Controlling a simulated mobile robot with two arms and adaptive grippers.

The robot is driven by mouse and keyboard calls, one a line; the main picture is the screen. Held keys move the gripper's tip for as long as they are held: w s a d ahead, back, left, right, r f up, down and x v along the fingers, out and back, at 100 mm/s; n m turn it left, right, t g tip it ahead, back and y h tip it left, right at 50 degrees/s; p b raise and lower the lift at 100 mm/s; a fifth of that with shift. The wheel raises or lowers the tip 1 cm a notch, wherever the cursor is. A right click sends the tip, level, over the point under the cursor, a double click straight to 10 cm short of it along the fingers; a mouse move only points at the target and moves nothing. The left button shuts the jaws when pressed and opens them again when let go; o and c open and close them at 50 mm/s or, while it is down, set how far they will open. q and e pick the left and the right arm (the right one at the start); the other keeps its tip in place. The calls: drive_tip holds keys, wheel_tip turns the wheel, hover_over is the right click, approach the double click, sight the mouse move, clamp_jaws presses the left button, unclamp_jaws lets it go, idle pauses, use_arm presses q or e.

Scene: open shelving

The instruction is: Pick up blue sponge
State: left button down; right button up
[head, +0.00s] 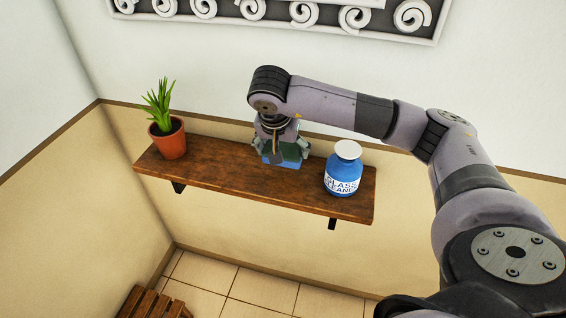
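The blue sponge (284,164) is on the wooden shelf, near the middle of its length, and is mostly covered by my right gripper (281,155). My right arm comes in from the right, and its gripper points down over the sponge from above. Parts of the gripper show on both sides of the sponge. I cannot tell whether the fingers press on the sponge or are only around it, as the wrist hides most of them. My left gripper is not in view.
The wooden shelf (225,176) is fixed to the wall. A potted plant (168,140) stands at the shelf's left end. Bare shelf lies between plant and sponge.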

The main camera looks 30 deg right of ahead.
sight(283, 150)
wheel_tip(283, 150, up, 14)
drive_tip(key=shift+r, duration=0.25)
